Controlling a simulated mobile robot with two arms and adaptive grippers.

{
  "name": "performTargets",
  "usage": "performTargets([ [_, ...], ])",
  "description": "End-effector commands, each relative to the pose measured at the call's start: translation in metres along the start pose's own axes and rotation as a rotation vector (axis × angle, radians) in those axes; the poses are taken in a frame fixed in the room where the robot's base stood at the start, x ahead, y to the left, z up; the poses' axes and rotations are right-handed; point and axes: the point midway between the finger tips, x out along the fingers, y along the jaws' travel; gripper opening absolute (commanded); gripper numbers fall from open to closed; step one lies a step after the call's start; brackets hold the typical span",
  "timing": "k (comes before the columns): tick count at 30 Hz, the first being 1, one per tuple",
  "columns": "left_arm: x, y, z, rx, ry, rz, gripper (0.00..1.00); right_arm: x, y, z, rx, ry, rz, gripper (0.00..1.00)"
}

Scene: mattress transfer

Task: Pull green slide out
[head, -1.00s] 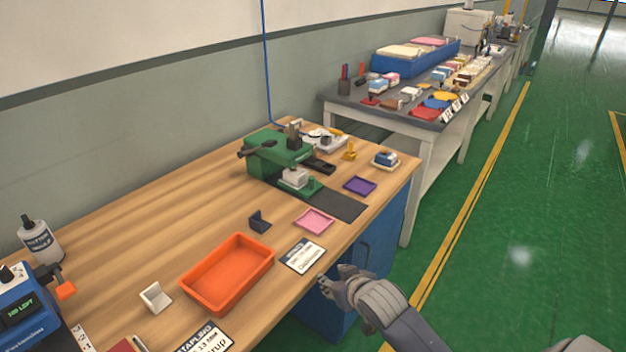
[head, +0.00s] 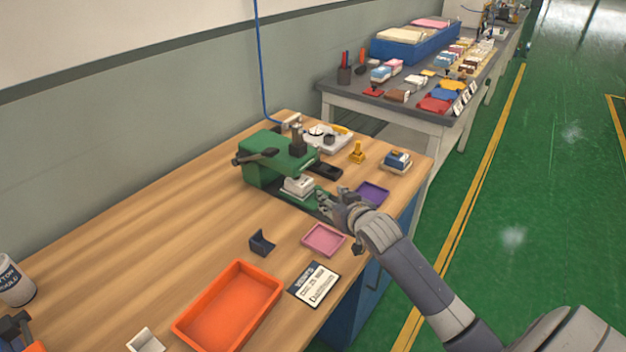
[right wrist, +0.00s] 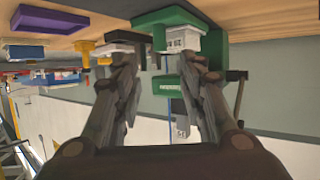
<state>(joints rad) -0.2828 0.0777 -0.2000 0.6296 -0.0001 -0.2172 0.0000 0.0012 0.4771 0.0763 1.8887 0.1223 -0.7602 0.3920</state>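The green machine (head: 268,156) stands on the wooden bench near the wall, with a dark lever on it. Its green slide (head: 292,198) sticks out at the front, under a white block (head: 298,186). In the right wrist view, which is upside down, the slide (right wrist: 160,17) and the white block (right wrist: 184,40) show beyond the fingers. My right gripper (head: 324,201) is at the front end of the slide and partly hides it. In the wrist view the gripper (right wrist: 163,65) is open, with nothing held between its fingers. My left gripper is in neither view.
A purple tray (head: 371,194) and a pink tray (head: 324,240) lie close to my right gripper. A dark bracket (head: 262,242) and an orange tray (head: 229,308) are nearer. A yellow piece (head: 357,152) stands behind. Bare bench top lies left of the machine.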

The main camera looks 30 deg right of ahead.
Motion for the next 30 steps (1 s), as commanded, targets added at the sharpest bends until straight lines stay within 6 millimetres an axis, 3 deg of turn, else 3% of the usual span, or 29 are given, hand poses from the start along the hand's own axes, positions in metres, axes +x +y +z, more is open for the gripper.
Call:
performTargets([
  [5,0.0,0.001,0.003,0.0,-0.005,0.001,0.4,0.011,0.0,0.0,0.001,-0.001,0.0,0.38],
  [12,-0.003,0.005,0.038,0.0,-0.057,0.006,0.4,0.043,0.0,0.0,0.001,-0.001,0.001,0.38],
  [15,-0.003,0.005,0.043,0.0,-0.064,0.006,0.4,0.058,0.0,0.0,0.0,-0.002,0.001,0.38],
  [25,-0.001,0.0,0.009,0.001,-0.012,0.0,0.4,0.096,-0.001,0.001,0.0,-0.001,-0.001,0.38],
  [30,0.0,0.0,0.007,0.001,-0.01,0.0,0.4,0.105,-0.001,0.001,0.0,-0.001,-0.001,0.38],
])
